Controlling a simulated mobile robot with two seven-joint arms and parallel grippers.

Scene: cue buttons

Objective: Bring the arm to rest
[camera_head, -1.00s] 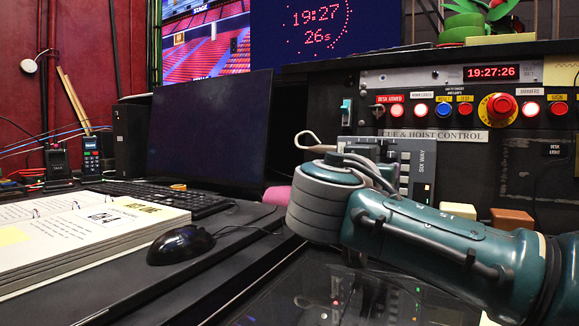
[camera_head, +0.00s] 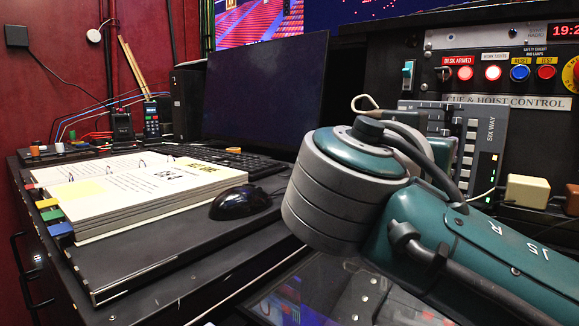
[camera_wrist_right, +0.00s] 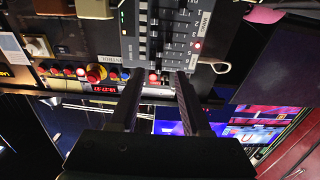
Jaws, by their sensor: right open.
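My right arm (camera_head: 455,245), teal with grey rings, comes in from the right in the head view, in front of the control panel. Its rounded grey and teal joint (camera_head: 345,180) is near the middle of the picture, and its gripper cannot be made out there. In the right wrist view my right gripper (camera_wrist_right: 160,76) shows two dark, parallel fingers apart, with nothing held between them. The fingers point towards the grey keypad unit (camera_wrist_right: 166,32); how far off it is I cannot tell. My left gripper is not in view.
The cue and hoist panel (camera_head: 510,102) with lit buttons stands at the right. A black mouse (camera_head: 240,202), an open binder (camera_head: 130,195) and a dark monitor (camera_head: 265,95) occupy the desk at left. A cream block (camera_head: 527,191) and a brown block (camera_head: 572,200) are at right.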

